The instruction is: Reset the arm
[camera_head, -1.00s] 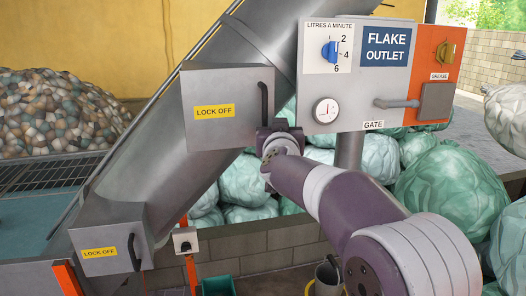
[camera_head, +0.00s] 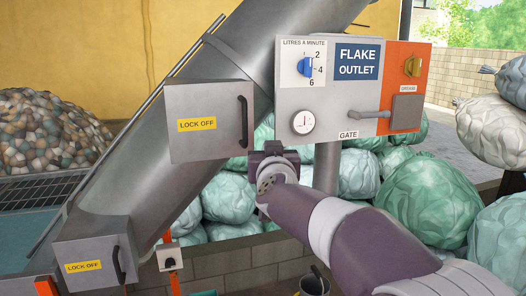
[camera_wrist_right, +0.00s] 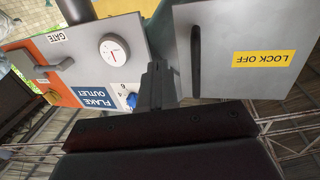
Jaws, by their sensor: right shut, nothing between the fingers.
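My right arm comes in from the lower right of the head view. Its gripper (camera_head: 274,152) points away from me, in front of the gap between the upper lock-off box (camera_head: 211,122) and the flake outlet panel (camera_head: 352,92). In the right wrist view its fingers (camera_wrist_right: 155,85) are together with nothing between them. There the panel (camera_wrist_right: 82,62) and the box (camera_wrist_right: 245,48) show upside down on either side of the fingers. Whether the gripper touches either one cannot be told. My left gripper is not in view.
The panel has a blue dial (camera_head: 305,67), a gauge (camera_head: 303,122), a gate lever (camera_head: 370,115) and an orange grease section (camera_head: 405,87). A lower lock-off box (camera_head: 90,262) sits on the sloping metal chute (camera_head: 150,160). Green bales (camera_head: 433,195) lie behind my arm.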

